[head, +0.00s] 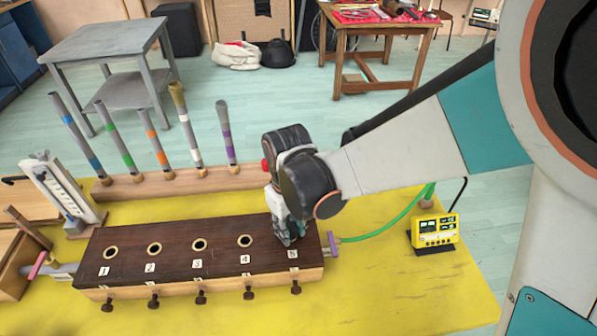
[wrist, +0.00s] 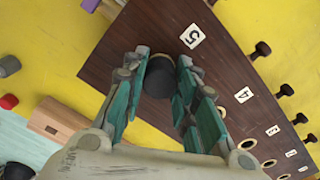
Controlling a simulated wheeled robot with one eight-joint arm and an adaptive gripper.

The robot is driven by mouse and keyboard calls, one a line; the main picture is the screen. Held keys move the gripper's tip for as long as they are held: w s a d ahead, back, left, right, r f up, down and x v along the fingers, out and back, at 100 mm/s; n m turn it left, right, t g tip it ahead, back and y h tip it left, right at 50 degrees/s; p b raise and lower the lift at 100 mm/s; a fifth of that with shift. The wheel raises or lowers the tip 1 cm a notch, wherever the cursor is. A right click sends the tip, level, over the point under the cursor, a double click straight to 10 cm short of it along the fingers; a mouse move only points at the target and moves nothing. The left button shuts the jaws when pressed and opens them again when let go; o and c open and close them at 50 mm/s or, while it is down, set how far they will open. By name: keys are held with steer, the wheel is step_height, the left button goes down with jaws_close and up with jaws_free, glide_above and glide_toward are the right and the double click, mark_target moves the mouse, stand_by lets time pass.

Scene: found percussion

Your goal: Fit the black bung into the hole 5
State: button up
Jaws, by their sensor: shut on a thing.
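The long dark-topped wooden box (head: 175,262) lies on the yellow table, with a row of holes and number labels 1 to 5. Holes 1 to 4 show as open brass-coloured rings. My gripper (head: 289,238) is at the box's right end, pointing down behind label 5 (head: 293,254). In the wrist view its teal fingers are shut on the black bung (wrist: 158,78), which is in front of label 5 (wrist: 192,36). Hole 5 is hidden by the bung and fingers. I cannot tell whether the bung is in the hole or above it.
A wooden rack (head: 140,184) with several banded upright sticks stands behind the box. A yellow meter (head: 436,232) and a green hose (head: 385,231) are at the right. The yellow table (head: 400,285) is clear at front right.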

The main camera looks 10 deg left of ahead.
steer(key=shift+f, duration=0.15)
steer(key=o, duration=1.1)
